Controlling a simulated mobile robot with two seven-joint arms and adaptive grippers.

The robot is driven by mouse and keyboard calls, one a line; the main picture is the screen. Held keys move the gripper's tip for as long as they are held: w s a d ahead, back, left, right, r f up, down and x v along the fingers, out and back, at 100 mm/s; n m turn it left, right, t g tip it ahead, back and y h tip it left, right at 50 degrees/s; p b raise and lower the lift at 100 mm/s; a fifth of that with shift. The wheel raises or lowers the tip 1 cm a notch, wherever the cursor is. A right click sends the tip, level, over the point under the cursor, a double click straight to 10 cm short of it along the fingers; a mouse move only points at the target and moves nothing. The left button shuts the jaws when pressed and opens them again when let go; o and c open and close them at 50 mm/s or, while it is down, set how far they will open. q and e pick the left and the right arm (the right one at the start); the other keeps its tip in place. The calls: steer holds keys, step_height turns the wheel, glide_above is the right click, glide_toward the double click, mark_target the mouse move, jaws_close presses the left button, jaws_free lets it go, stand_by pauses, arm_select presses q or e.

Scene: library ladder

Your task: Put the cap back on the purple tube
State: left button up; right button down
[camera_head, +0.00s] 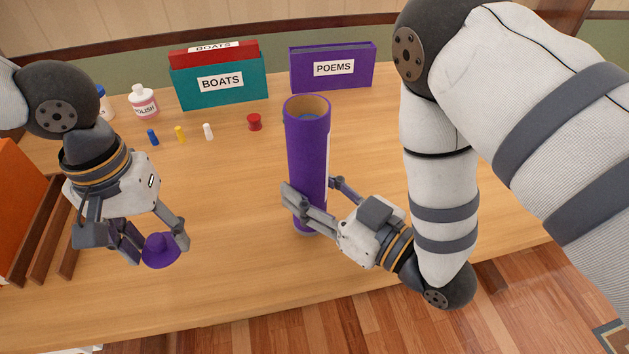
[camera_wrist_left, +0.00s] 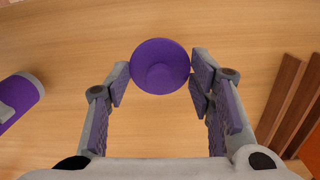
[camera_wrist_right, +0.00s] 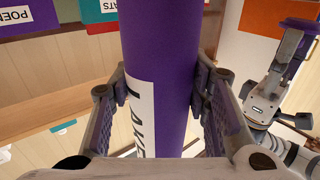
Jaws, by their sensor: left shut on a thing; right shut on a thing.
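The purple tube (camera_head: 308,150) stands upright on the table, its top end open with a tan rim and a bluish inside. My right gripper (camera_head: 312,200) is shut around the tube's lower half. The tube (camera_wrist_right: 160,70) fills the middle of the right wrist view, with part of a white lettered label showing. My left gripper (camera_head: 158,246) is shut on the purple cap (camera_head: 160,251), left of the tube and lower in the head view. In the left wrist view the round cap (camera_wrist_left: 160,66) sits between the fingertips, with a raised knob in its middle.
A teal BOATS box (camera_head: 222,86) and a purple POEMS box (camera_head: 333,68) stand at the back. A polish bottle (camera_head: 144,101), small blue, yellow and white pieces and a red spool (camera_head: 254,122) lie before them. A wooden rack (camera_head: 40,235) is at left. The table between the grippers is clear.

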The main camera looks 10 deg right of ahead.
arm_select(q)
steer(key=w+d+r+n, duration=0.2)
steer(key=w+d+r, duration=0.7)
steer(key=r, duration=0.4)
steer(key=s+d+r+n, duration=0.1)
steer(key=s+d+r, duration=0.2)
steer(key=d+r, duration=0.9)
steer(key=shift+s+d+r, duration=0.15)
steer(key=shift+s+d, duration=0.1)
steer(key=shift+d, duration=0.35)
steer(key=shift+f, duration=2)
steer(key=shift+f, duration=0.1)
steer(key=shift+f, duration=0.8)
